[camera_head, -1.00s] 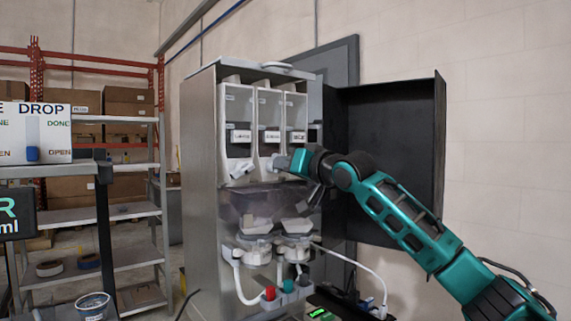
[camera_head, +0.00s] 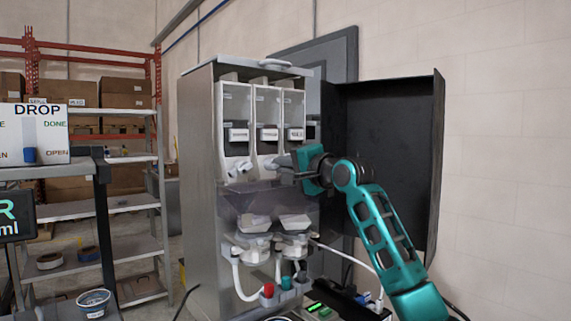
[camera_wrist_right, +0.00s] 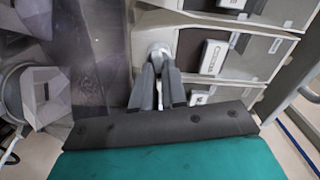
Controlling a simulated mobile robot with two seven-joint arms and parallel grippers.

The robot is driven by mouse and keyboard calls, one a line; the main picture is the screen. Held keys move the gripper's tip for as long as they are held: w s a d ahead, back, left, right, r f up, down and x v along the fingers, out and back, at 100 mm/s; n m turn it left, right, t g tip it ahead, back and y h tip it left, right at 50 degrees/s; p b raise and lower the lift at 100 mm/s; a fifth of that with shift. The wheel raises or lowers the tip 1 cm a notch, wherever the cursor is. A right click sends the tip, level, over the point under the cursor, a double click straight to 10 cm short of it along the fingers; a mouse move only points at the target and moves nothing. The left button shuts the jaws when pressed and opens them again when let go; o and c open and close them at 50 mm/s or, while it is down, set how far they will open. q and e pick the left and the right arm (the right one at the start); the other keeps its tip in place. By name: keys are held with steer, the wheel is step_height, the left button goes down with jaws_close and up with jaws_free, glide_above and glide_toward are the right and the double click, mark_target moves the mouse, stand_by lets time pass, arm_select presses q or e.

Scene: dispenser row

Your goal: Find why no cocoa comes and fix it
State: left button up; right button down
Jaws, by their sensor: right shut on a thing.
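The tall grey dispenser (camera_head: 199,170) stands open with three white-fronted canisters side by side: left (camera_head: 237,105), middle (camera_head: 266,105) and right (camera_head: 293,105). Their small labels are unreadable. My right gripper (camera_head: 284,168) reaches in from the right at the canisters' lower edge. In the right wrist view its fingers (camera_wrist_right: 158,80) are shut on a round pale outlet piece (camera_wrist_right: 158,50), seemingly on the middle canister. The right canister's outlet is hidden by the gripper. My left gripper is not in view.
The black door (camera_head: 385,160) hangs open on the right, behind my arm. White hoses and red and teal caps (camera_head: 268,291) sit under the bowls. A DROP box (camera_head: 35,132) and a tub (camera_head: 93,302) are at left, with shelving behind.

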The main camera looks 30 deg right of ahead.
steer(key=shift+f+m, duration=0.15)
steer(key=shift+m, duration=2)
steer(key=shift+f+m, duration=0.15)
steer(key=shift+m, duration=2)
steer(key=c, duration=1.2)
jaws_free()
steer(key=shift+o, duration=0.2)
